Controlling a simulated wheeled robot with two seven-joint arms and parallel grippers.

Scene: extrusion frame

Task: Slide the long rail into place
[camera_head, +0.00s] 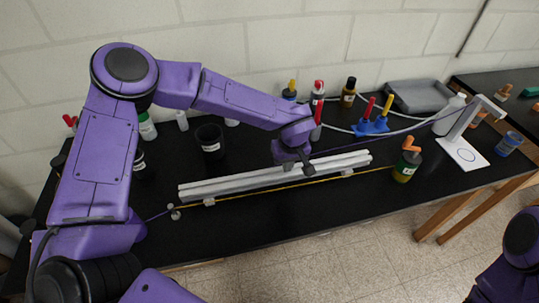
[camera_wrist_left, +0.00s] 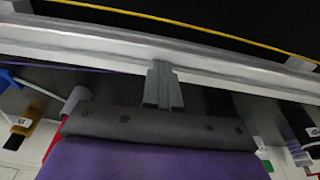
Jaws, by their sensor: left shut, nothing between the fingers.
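The long silver rail (camera_head: 235,181) lies lengthwise across the middle of the black table, running from lower left to upper right. It looks like two parallel bars side by side, resting on small grey blocks; I cannot tell whether they are joined. My left gripper (camera_head: 307,168) points down at the rail, right of its middle, with its fingers shut and empty. In the left wrist view the closed fingers (camera_wrist_left: 162,72) overlap the near edge of the rail (camera_wrist_left: 70,42); whether they touch it is unclear. My right gripper is out of view.
A yellow cord (camera_head: 250,193) runs along the rail's front side to a green bottle with an orange top (camera_head: 404,167). A black cup (camera_head: 210,141), several bottles and a blue rack (camera_head: 371,126) stand behind. The table front (camera_head: 300,217) is clear.

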